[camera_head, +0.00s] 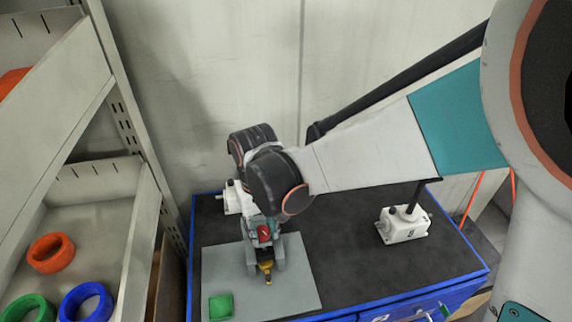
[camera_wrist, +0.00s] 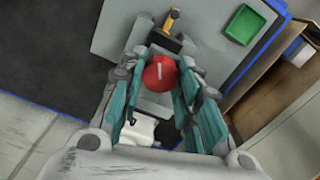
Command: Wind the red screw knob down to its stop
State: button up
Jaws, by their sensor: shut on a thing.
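The red screw knob (camera_wrist: 160,73) shows in the wrist view with a pale line on its top. It sits between the fingers of my gripper (camera_wrist: 159,77), which are shut on it. In the head view the red knob (camera_head: 264,233) shows partly, behind my gripper (camera_head: 264,240), which points down over a grey plate (camera_head: 220,262). The shaft under the knob is mostly hidden, so I cannot tell how far it is wound.
A yellow-handled part (camera_head: 266,270) stands just in front of the knob. A green tray (camera_head: 221,306) lies at the plate's front left. A white box with a black lever (camera_head: 404,225) stands right on the dark bench top (camera_head: 345,262). Shelves with coloured rings (camera_head: 51,253) rise at left.

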jog(key=shift+r, duration=0.1)
jog(key=o, duration=1.1)
jog(key=shift+s, duration=0.1)
